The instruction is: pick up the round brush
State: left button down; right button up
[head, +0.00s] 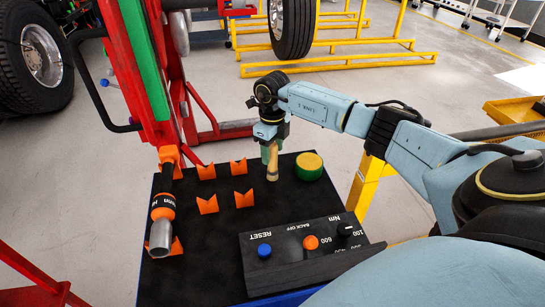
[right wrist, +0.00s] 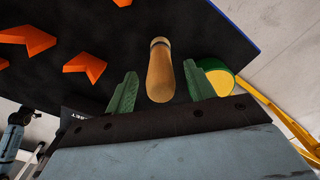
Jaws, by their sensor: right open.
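The round brush (head: 273,168) shows as a tan wooden handle standing up from the far part of the black tabletop. In the right wrist view its handle (right wrist: 160,72) lies between the two green fingers. I see no bristles; the lower end is hard to make out. My right gripper (head: 268,152) is right at the handle, pointing down, partly hiding it. In the right wrist view the right gripper (right wrist: 159,84) is open, with a gap visible on both sides of the handle. My left gripper is not in view.
A green round tin with a yellow top (head: 309,166) stands close to the right of the brush. Several orange V-shaped holders (head: 239,168) are to the left. A torque tool (head: 162,222) lies at the left edge. A control panel (head: 305,248) is in front.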

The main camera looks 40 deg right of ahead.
jog(key=shift+f, duration=0.9)
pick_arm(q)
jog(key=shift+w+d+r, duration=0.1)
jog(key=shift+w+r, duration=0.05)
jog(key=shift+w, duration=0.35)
pick_arm(e)
jog(key=shift+c, duration=0.3)
jog(key=c, duration=1)
jog(key=shift+r, duration=0.15)
